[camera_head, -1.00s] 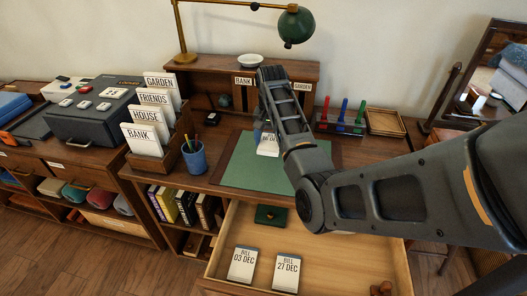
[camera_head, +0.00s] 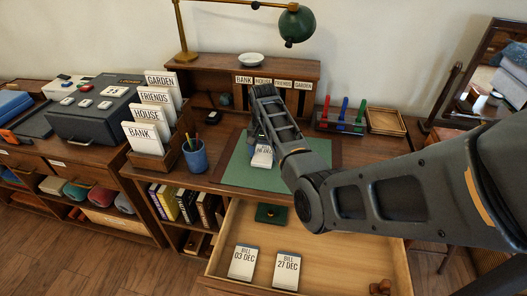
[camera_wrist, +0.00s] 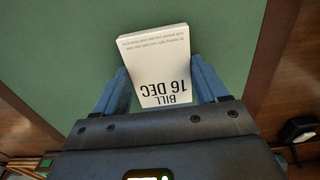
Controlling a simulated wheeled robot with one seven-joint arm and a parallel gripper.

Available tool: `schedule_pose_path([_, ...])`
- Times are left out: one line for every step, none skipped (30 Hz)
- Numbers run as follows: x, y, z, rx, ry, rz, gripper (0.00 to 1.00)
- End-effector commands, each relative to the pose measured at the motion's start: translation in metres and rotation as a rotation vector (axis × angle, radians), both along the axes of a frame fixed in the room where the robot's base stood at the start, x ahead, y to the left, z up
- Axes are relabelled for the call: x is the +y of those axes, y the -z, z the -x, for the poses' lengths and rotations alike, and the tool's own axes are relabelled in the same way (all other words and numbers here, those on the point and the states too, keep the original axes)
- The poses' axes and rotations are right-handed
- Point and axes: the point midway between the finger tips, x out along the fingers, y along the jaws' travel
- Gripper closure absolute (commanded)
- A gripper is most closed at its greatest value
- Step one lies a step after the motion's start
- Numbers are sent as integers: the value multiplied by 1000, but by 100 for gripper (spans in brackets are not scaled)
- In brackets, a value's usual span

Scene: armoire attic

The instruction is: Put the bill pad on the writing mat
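The white bill pad reading "BILL 16 DEC" (camera_wrist: 158,65) is between the blue fingers of my gripper (camera_wrist: 160,66). Both fingertips meet its sides, so my gripper looks shut on it. In the head view the pad (camera_head: 262,157) shows just below my gripper (camera_head: 258,142), partly covered by the arm. The green writing mat (camera_head: 240,172) lies on the desk beneath them, and it fills the background in the wrist view (camera_wrist: 60,50). The pad is over the mat; I cannot tell whether it touches it.
An open drawer (camera_head: 335,245) below the desk holds two other bill pads, "03 DEC" (camera_head: 243,263) and "27 DEC" (camera_head: 286,271). A blue pen cup (camera_head: 195,157) and letter rack (camera_head: 168,158) stand left of the mat. A lamp (camera_head: 295,24) hangs above the desk hutch.

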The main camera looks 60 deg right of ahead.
Motion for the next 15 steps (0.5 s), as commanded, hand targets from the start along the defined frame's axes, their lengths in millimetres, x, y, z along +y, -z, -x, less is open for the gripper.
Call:
schedule_pose_path([0,0,0,0,0,0,23])
schedule_pose_path([0,0,0,0,0,0,20])
schedule_pose_path([0,0,0,0,0,0,16])
schedule_pose_path([0,0,0,0,0,0,13])
schedule_pose_path([0,0,0,0,0,0,10])
schedule_pose_path([0,0,0,0,0,0,6])
schedule_pose_path([0,0,0,0,0,0,4])
schedule_pose_path([0,0,0,0,0,0,3])
schedule_pose_path([0,0,0,0,0,0,3])
schedule_pose_path([0,0,0,0,0,0,3])
schedule_pose_path([0,0,0,0,0,0,3])
schedule_pose_path([0,0,0,0,0,0,3])
schedule_pose_path([0,0,0,0,0,0,3])
schedule_pose_path([0,-1,0,0,0,0,3])
schedule_pose_path([0,-2,0,0,0,0,3])
